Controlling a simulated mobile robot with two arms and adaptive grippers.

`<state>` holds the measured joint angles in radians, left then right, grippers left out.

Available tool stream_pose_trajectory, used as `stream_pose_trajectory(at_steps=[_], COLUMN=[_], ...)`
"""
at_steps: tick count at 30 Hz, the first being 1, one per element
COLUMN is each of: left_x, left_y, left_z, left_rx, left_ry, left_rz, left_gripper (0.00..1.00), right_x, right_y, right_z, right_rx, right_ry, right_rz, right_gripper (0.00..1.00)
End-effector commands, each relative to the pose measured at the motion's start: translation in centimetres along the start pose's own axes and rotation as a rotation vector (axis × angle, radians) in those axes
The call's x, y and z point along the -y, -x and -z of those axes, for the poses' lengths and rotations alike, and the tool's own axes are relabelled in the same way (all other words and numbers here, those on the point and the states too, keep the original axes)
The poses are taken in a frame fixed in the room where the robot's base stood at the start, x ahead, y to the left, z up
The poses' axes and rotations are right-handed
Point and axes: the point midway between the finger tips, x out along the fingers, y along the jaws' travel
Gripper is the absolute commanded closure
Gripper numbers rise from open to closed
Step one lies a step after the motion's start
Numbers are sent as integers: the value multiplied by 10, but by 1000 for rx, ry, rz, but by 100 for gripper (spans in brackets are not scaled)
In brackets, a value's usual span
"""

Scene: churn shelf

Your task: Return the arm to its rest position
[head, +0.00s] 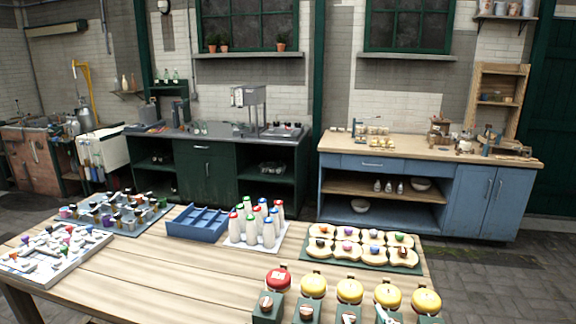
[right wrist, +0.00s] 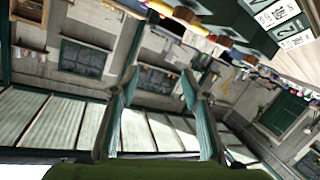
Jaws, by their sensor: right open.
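My right gripper (right wrist: 159,78) shows in the right wrist view with its two fingers spread apart. It is open, and nothing is between the fingers except the background of the room. In the head view, a small pale piece at the bottom edge, in front of the green blocks, may be part of my right gripper; I cannot tell for sure. My left gripper is in neither view.
The wooden table (head: 140,275) holds a blue divided tray (head: 197,222), white bottles (head: 268,232), a green board (head: 409,264) with bread-like pieces, and a row of green blocks (head: 267,311) with red and yellow round tops. A blue workbench (head: 478,200) stands behind.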

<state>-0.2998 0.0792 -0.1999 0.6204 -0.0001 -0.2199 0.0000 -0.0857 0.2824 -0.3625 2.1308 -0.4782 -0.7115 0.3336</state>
Motion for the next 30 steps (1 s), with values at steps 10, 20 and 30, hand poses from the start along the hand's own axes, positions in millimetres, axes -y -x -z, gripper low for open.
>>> stream_pose_trajectory(at_steps=[10, 20, 30], left_x=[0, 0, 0], left_y=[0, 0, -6], left_z=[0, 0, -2], left_rx=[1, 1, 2], left_ry=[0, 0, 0], left_rz=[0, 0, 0], left_gripper=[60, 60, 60], right_x=[23, 50, 83], right_y=[144, 255, 227], right_z=[-172, -219, -300], right_rx=[700, 1034, 1079], right_ry=[-157, -196, -189], right_rz=[106, 265, 282], right_gripper=[57, 57, 57])
